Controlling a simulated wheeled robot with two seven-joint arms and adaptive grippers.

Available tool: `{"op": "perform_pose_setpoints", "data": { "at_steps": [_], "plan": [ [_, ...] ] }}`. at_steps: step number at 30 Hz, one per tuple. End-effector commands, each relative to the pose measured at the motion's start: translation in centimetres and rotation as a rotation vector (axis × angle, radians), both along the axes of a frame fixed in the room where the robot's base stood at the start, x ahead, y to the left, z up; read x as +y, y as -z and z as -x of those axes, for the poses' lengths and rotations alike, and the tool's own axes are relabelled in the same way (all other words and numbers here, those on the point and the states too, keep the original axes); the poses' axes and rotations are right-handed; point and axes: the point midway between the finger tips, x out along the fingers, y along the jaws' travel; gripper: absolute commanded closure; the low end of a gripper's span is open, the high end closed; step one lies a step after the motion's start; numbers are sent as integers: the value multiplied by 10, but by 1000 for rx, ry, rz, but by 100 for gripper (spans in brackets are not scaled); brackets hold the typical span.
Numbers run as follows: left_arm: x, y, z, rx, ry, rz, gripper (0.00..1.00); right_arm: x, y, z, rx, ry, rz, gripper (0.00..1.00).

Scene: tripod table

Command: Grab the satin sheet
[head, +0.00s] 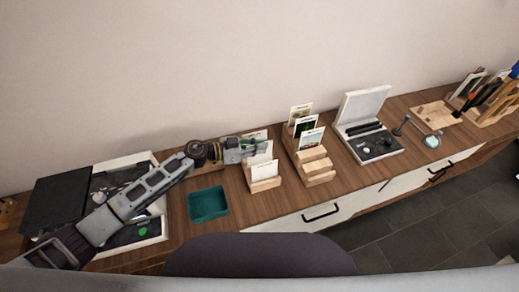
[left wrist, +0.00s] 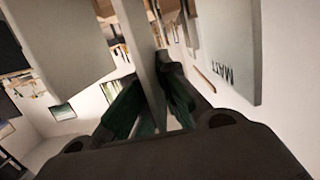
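My left gripper (head: 246,147) is at a wooden card stand (head: 266,184) in the head view, among its upright pale sheets (head: 263,170). In the left wrist view the gripper's green fingers (left wrist: 152,88) lie on either side of one thin pale sheet (left wrist: 146,62), seen nearly edge-on. The fingers are close to it, but I cannot tell whether they press on it. A sheet printed "MATT" (left wrist: 228,45) stands to the right, and another blank sheet (left wrist: 68,40) to the left. No satin label is readable. My right gripper is not in view.
A teal tray (head: 208,204) lies left of the stand. A second wooden stand (head: 315,165) with picture cards is to the right, then an open pale case (head: 368,135). A light box (head: 152,232) lies under my left arm. The wall is close behind.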

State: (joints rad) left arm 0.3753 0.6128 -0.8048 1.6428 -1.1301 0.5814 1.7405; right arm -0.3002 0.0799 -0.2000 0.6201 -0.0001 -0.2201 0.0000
Motion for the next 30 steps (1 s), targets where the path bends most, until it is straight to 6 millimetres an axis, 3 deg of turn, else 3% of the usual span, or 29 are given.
{"op": "perform_pose_setpoints", "data": {
  "at_steps": [18, 30],
  "plan": [
    [0, -112, 0, -5, 1, -2, 100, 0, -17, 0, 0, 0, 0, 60],
    [0, -153, 0, -3, 1, -1, 100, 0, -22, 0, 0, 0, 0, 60]
  ]
}}
